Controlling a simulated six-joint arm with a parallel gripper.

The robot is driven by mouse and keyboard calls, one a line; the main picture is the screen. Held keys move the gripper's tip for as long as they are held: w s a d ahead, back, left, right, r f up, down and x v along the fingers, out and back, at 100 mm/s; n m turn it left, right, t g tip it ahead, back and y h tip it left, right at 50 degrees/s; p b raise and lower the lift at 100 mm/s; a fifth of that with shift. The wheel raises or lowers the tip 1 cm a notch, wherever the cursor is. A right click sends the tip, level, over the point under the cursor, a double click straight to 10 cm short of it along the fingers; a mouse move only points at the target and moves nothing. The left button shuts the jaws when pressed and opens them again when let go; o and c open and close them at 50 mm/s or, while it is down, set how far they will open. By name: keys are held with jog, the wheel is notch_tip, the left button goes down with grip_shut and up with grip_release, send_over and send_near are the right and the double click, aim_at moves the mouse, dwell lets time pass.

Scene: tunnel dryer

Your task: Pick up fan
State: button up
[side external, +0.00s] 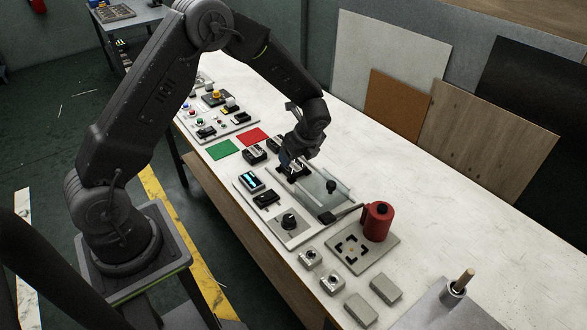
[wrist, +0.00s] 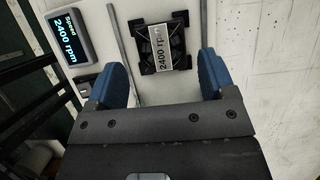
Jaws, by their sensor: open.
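The fan (wrist: 166,44) is a black square-framed unit with a silver label reading "2400 rpm". In the wrist view it lies at the top middle, ahead of and between my gripper's two blue fingers. My gripper (wrist: 162,80) is open and empty, with a finger to each side of the fan's near end. In the side view my gripper (side external: 292,161) is low over the dryer panel, and the fan (side external: 293,170) shows only partly beneath it. Whether the fingers touch the fan cannot be told.
A display (wrist: 61,43) reading "Speed 2400 rpm" stands left of the fan. A metal rail (wrist: 116,42) runs between them, and another rail lies right. A clear tunnel cover (side external: 318,188), a knob box (side external: 289,222) and a red container (side external: 378,221) stand nearby. The table's far side is clear.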

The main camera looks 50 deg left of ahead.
aim_at(294, 165)
jog(key=x, duration=0.3)
jog(key=d+x, duration=0.1)
jog(key=x, duration=0.1)
jog(key=shift+a+f, duration=0.1)
jog(key=shift+f, duration=0.1)
jog(key=c, duration=0.8)
jog(key=shift+r, duration=0.1)
